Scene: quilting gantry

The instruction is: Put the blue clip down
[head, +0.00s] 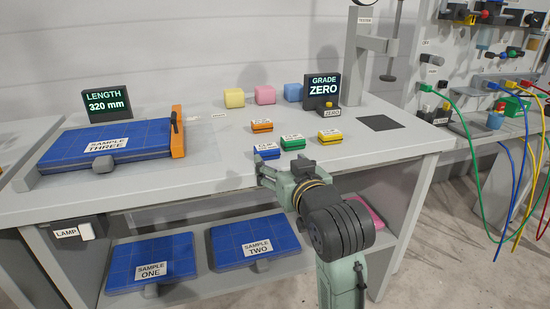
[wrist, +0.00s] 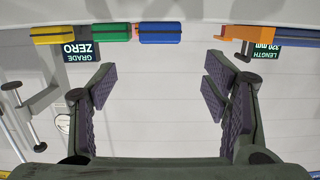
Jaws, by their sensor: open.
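The blue clip (head: 266,153) rests on the white table near its front edge, in front of the orange clip. In the wrist view the blue clip (wrist: 174,33) is at the top, beyond the fingertips and not between them. My gripper (head: 283,169) is at the table's front edge, just in front of the blue clip. In the wrist view my gripper (wrist: 160,88) has its fingers wide apart with nothing between them.
Orange (head: 262,127), green (head: 292,142) and yellow (head: 330,137) clips stand close by. A dark square (head: 380,122) lies to the right. Behind are yellow, pink and blue blocks and the GRADE display (head: 322,90). Sample three (head: 110,142) lies at left.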

